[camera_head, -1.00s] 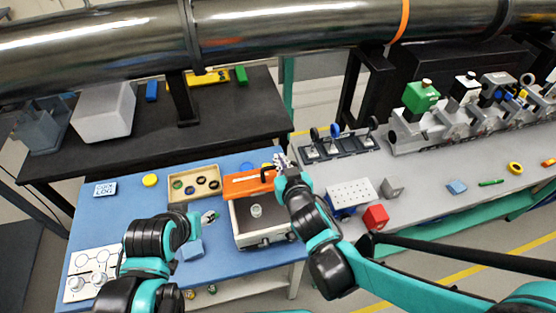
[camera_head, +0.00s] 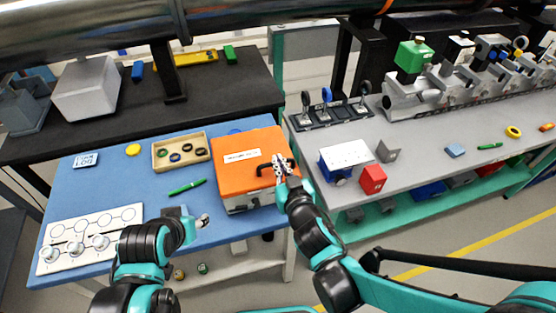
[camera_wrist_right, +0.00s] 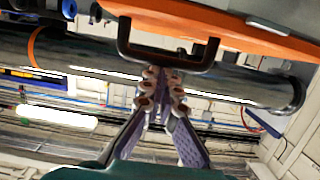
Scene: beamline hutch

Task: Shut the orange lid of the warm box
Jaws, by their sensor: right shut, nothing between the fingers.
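The warm box (camera_head: 238,206) stands on the blue table. Its orange lid (camera_head: 240,175) now lies over the box top, label and dark handle (camera_head: 265,170) facing up, and hides the inside. I cannot tell whether the lid sits fully flush. My right gripper (camera_head: 281,163) is shut and empty at the handle, by the lid's right side. In the right wrist view, the closed fingertips (camera_wrist_right: 163,82) are close to the dark handle (camera_wrist_right: 168,62), with the orange lid edge (camera_wrist_right: 225,28) above. My left gripper (camera_head: 203,220) is left of the box, low over the table front; its jaws are unclear.
A tan tray (camera_head: 157,156) with several rings and a green pen (camera_head: 187,187) lie left of the box. A white board with knobs (camera_head: 88,240) is at the table's front left. The grey bench to the right holds a red block (camera_head: 372,179) and a blue-sided box (camera_head: 336,168).

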